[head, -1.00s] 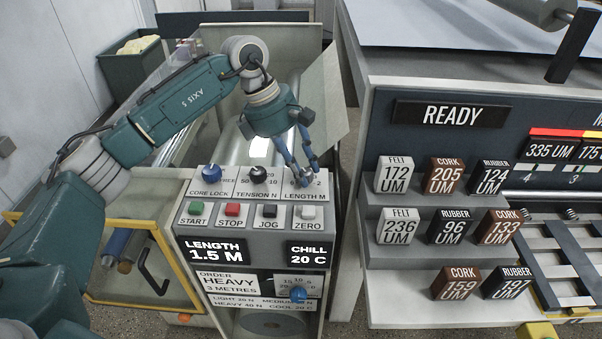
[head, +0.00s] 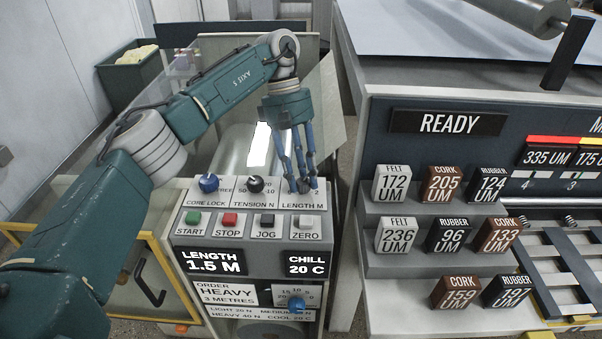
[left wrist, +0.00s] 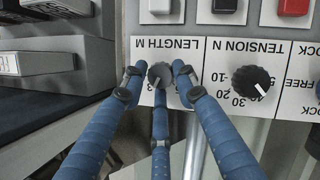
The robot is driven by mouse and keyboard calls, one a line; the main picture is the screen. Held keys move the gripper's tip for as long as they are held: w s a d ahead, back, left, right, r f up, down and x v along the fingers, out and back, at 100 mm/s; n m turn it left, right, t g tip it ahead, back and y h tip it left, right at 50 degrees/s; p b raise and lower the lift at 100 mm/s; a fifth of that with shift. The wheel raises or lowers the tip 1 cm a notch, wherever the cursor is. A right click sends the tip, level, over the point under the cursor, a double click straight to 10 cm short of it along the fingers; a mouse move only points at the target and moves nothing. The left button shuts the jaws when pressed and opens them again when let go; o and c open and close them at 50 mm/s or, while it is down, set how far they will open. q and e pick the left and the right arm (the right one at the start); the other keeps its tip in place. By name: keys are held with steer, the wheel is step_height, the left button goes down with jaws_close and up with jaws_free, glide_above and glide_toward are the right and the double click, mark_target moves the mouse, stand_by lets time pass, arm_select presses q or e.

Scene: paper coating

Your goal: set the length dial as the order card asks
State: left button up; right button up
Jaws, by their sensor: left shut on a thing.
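The length dial, a dark knob on the LENGTH M plate, sits between the fingertips of my left gripper (left wrist: 160,78) in the left wrist view, where the knob (left wrist: 160,73) shows from above. In the head view my left gripper (head: 303,186) reaches down onto that plate, and its blue fingers hide most of the knob. The gripper is shut on the dial. The length display (head: 212,262) reads 1.5 M. The order card (head: 226,292) reads HEAVY, 3 METRES. My right gripper is not in view.
Beside the length dial are the black tension knob (head: 255,184) and the blue core lock knob (head: 209,183). Start, stop, jog and zero (head: 306,222) buttons lie below. A blue chill knob (head: 296,304) is lower. Labelled blocks stand on steps (head: 400,194) at right.

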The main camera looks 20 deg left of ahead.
mark_target(303, 180)
arm_select(q)
steer(key=m, duration=0.2)
steer(key=m+g+y+p, duration=0.1)
steer(key=shift+d+r+m, duration=0.15)
steer(key=shift+d+m, duration=0.05)
steer(key=shift+m, duration=0.2)
stand_by(0.4)
steer(key=o, duration=1.1)
steer(key=shift+s, duration=0.2)
steer(key=shift+a, duration=0.1)
steer(key=shift+r, duration=0.1)
step_height(303, 180, up, 10)
steer(key=shift+f, duration=0.1)
